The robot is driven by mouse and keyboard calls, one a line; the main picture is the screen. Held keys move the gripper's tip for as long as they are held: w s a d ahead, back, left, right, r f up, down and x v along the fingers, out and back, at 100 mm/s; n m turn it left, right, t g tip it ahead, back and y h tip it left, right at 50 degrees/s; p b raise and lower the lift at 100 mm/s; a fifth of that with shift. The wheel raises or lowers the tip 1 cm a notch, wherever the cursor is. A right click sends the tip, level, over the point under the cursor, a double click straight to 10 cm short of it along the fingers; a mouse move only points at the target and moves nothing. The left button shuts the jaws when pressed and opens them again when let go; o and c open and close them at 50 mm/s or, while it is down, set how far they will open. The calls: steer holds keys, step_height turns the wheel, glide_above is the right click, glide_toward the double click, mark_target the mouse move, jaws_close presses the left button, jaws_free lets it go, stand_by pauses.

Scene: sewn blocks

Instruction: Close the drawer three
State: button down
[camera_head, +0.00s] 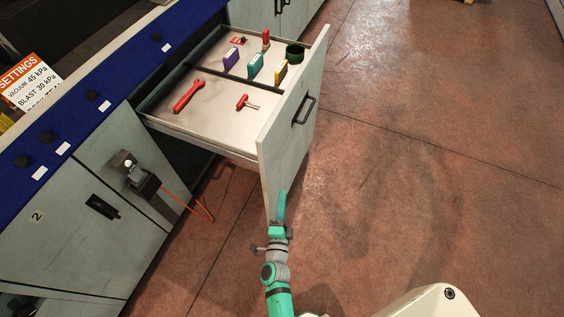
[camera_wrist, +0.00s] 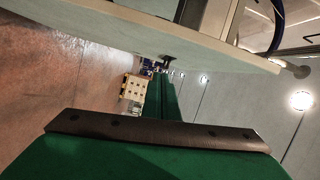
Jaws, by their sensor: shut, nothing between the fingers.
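One drawer (camera_head: 215,112) of the grey cabinet stands pulled far out. My gripper (camera_head: 281,205), green, is shut and empty by the lower near corner of this panel. In the head view it overlaps the panel's edge; I cannot tell whether it touches. In the wrist view my shut green fingers (camera_wrist: 161,98) point ahead, just below a pale panel edge (camera_wrist: 150,30).
The drawer holds a red wrench (camera_head: 188,96), a red-handled tool (camera_head: 247,102), several coloured blocks and a dark green ring (camera_head: 295,53). A cabinet door (camera_head: 65,225) marked 2, a grey device (camera_head: 135,175) and an orange cable (camera_head: 200,208) are left. Floor (camera_head: 430,150) at right is clear.

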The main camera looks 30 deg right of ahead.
steer(key=w+d+m, duration=0.1)
steer(key=w+d, duration=0.2)
steer(key=w, duration=0.4)
steer(key=w+d+m+h, duration=0.1)
steer(key=w+d, duration=0.3)
steer(key=w, duration=0.3)
steer(key=shift+w+f+m+g, duration=0.15)
steer(key=shift+f+m+g, duration=0.15)
steer(key=shift+g, duration=0.1)
